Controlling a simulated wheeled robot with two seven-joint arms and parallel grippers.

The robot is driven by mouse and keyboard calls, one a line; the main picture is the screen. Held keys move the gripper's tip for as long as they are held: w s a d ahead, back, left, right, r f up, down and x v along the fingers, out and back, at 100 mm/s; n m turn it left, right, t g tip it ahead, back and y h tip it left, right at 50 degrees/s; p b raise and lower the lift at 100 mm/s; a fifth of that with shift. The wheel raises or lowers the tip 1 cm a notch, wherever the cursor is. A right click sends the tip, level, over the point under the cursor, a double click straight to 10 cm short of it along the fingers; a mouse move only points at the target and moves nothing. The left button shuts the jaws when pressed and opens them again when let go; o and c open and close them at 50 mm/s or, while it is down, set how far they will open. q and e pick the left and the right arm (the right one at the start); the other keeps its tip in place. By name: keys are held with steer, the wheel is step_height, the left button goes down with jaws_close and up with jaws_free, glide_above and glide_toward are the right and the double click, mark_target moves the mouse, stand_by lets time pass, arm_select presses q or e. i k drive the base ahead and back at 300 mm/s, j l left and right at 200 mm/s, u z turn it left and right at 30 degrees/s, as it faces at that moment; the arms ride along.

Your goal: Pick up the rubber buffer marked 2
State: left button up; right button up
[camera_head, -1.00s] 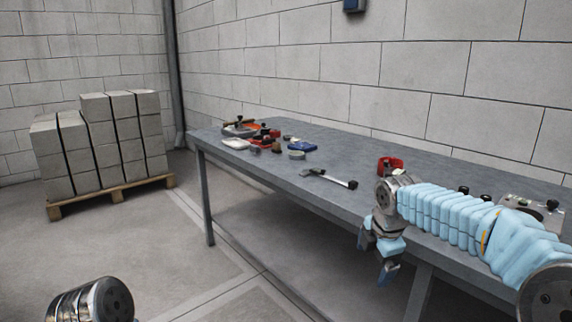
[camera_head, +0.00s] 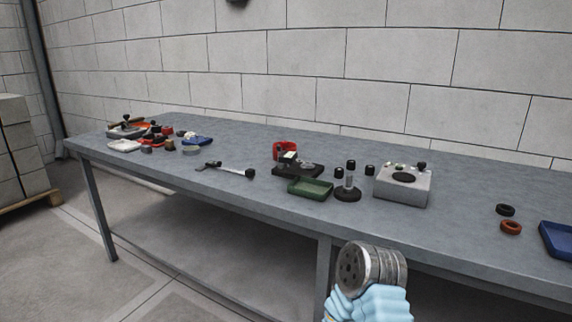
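No number 2 can be read on any part from here, so I cannot tell which one is the buffer marked 2. Small black cylinders stand on the grey workbench (camera_head: 270,217) near its middle: one (camera_head: 338,172), one behind it (camera_head: 351,164) and one to the right (camera_head: 369,170). Small dark and reddish-brown cylinders also stand in the left group, among them a brown one (camera_head: 170,145) and a dark one (camera_head: 146,149). Part of my arm, a metal joint with a light blue sleeve, shows at the bottom centre. Neither gripper is in view.
A green tray (camera_head: 310,188), a black post on a round base (camera_head: 348,190) and a grey box fixture (camera_head: 403,185) stand mid-bench. A black ring (camera_head: 505,210), a red-brown ring (camera_head: 511,228) and a blue tray (camera_head: 558,240) lie at right. A block stack (camera_head: 18,150) stands left.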

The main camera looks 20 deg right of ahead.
mark_target(350, 163)
steer(key=z, duration=1.3)
